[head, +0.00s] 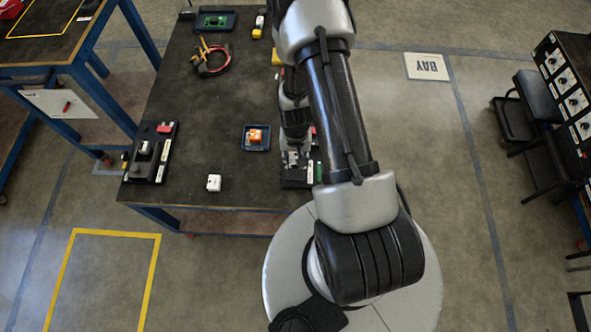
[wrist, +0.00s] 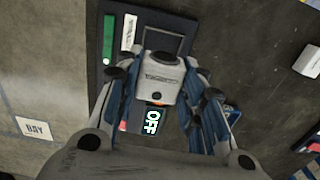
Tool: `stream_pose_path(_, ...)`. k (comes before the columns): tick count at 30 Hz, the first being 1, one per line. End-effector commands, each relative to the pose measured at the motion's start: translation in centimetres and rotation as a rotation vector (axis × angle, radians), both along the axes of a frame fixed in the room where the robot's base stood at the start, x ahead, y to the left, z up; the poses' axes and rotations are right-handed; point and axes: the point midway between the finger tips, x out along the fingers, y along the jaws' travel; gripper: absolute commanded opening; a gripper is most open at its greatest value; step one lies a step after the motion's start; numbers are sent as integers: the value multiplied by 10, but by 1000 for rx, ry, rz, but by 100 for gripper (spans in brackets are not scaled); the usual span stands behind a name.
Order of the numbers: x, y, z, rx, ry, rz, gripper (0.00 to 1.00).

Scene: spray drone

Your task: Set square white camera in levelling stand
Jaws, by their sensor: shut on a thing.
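My gripper (wrist: 164,88) is shut on a white, boxy camera (wrist: 160,72) with dark lettering and a small dark round spot on its face. One finger lies on each side of it in the wrist view. Below the camera is a black base board, which I take as the levelling stand (wrist: 105,82), with a dark square plate, a green block, a white label and a lit display reading OFF. Whether the camera touches the stand cannot be told. In the head view my gripper (head: 292,158) is over the stand (head: 290,184) at the table's front right, mostly hidden by my arm.
A small white block (head: 214,183) sits left on the dark table (head: 190,105); it shows in the wrist view (wrist: 308,60). A blue tray (head: 246,148) holds an orange item. Another black board (head: 145,178) stands at left. Pliers and cables (head: 211,60) lie farther back.

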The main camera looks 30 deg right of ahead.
Motion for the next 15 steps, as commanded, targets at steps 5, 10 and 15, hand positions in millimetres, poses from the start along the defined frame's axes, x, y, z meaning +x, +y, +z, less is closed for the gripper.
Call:
stream_pose_path(5, 1, 0, -32, 0, -1, 0, 12)
stream_pose_path(10, 1, 0, -38, 0, -1, 0, 12)
stream_pose_path(15, 0, 0, -58, -1, -1, 1, 12)
